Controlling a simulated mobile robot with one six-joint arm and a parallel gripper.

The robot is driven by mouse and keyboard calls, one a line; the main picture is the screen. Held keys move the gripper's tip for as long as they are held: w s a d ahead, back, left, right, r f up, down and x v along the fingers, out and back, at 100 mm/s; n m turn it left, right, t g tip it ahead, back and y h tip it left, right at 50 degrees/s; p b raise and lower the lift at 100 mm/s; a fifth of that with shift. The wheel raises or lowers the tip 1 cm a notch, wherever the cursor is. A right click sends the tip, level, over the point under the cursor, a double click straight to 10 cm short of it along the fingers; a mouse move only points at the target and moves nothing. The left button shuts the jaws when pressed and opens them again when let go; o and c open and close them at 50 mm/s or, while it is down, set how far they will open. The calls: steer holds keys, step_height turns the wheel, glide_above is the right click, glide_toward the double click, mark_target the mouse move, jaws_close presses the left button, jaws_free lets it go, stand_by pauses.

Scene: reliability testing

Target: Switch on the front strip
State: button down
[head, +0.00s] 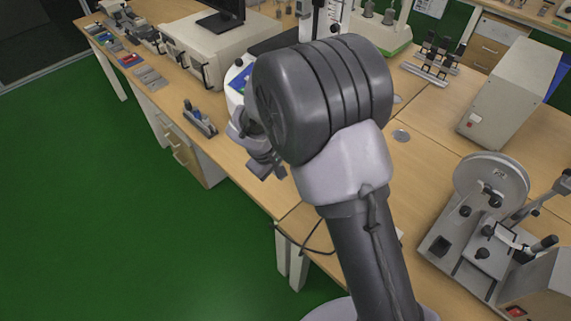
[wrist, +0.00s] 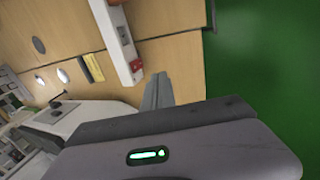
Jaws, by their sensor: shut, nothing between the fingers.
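A white power strip (wrist: 115,45) shows in the wrist view, lying along the edge of the wooden bench. I cannot tell whether the switch is lit. My gripper (wrist: 160,78) is shut and empty, its fingertips just right of and below the strip's switch end in the picture. I cannot tell whether they touch it. In the head view my gripper (head: 271,172) is partly behind my arm, by the bench's front edge. I cannot make out the strip there.
The wooden bench (head: 240,190) carries a beige instrument (head: 215,55) and a small grey rack (head: 200,120) at left. At right stand a tall beige box (head: 512,92) and a machine with a round disc (head: 490,180). Green floor (head: 100,220) is clear in front.

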steer(key=shift+f, duration=0.2)
steer(key=b+x, duration=0.4)
steer(key=x, duration=0.6)
steer(key=shift+d, duration=0.1)
steer(key=shift+w+d+f+b, duration=0.15)
steer(key=shift+w+d+b, duration=0.35)
steer(key=shift+w+d, duration=0.9)
steer(key=shift+w, duration=0.05)
steer(key=shift+w+d+f, duration=0.1)
steer(key=shift+w+d, duration=0.1)
